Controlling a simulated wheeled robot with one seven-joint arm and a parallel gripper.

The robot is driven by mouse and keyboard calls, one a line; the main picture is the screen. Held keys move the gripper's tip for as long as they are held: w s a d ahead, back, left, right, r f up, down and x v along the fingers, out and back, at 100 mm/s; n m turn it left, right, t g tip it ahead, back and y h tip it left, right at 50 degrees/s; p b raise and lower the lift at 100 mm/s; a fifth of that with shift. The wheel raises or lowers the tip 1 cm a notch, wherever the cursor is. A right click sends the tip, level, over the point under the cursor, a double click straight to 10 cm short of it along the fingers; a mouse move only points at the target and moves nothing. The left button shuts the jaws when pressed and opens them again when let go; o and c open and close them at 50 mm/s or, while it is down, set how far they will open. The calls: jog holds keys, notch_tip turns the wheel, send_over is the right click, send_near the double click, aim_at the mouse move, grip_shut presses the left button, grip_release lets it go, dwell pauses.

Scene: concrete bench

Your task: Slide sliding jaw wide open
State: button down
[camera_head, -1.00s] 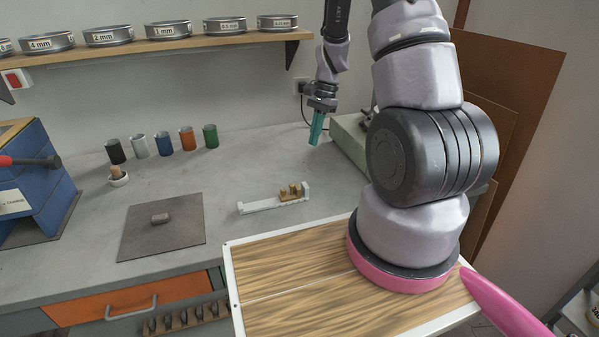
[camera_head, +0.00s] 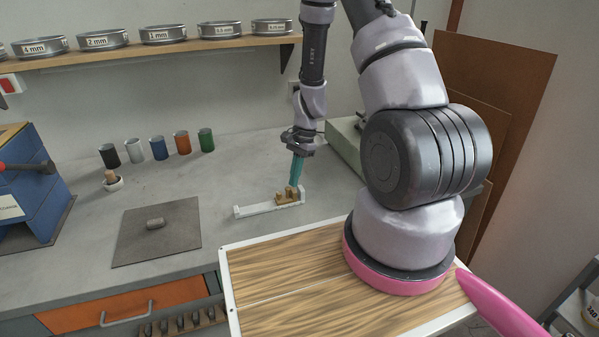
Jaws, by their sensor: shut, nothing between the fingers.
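A small white vise-like rail (camera_head: 258,208) lies on the grey bench, with an upright end at its right and a low lip at its left. A brass sliding jaw (camera_head: 284,197) sits near the rail's right end. My gripper (camera_head: 295,183) has teal fingers that are shut and empty. It points down, with its tips at or just above the brass jaw near the right end. I cannot tell whether the tips touch the jaw. The fingers hide part of the jaw and the right end.
A dark plate (camera_head: 158,238) with a small grey cylinder (camera_head: 155,223) lies to the left. Several coloured cups (camera_head: 159,149) and a mortar (camera_head: 113,182) stand farther back. A pale green box (camera_head: 345,150) stands behind on the right.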

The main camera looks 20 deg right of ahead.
jog(key=shift+a, duration=0.15)
jog(key=a, duration=0.6)
jog(key=shift+a, duration=0.1)
dwell(0.3)
